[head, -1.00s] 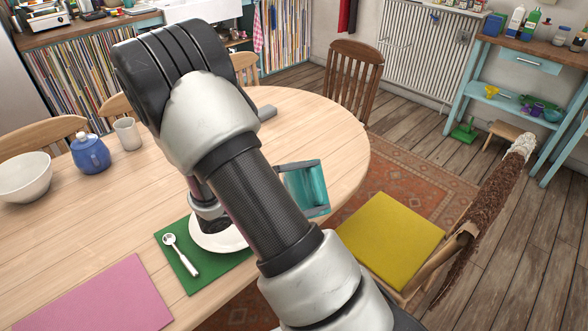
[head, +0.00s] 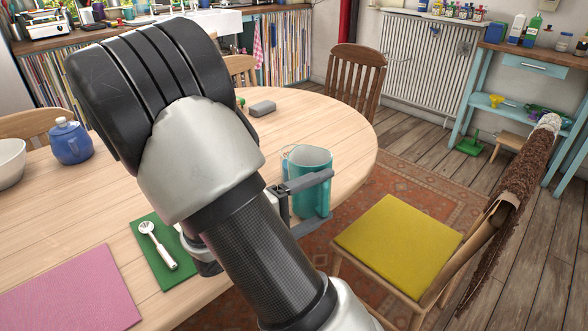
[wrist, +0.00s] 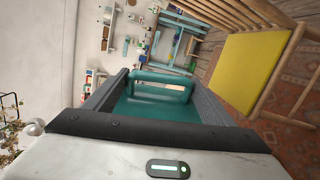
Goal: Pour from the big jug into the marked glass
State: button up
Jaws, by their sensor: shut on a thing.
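No marked glass is clearly visible, and my arm hides part of the table.
A chair with a yellow cushion (head: 397,235) stands close by the right edge.

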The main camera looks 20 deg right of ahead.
jog(key=shift+s+f+m, duration=0.2)
jog(key=shift+f+m, duration=0.3)
jog(key=shift+m, duration=0.2)
jog(key=shift+r+p, duration=1.1)
jog(key=shift+r, duration=0.4)
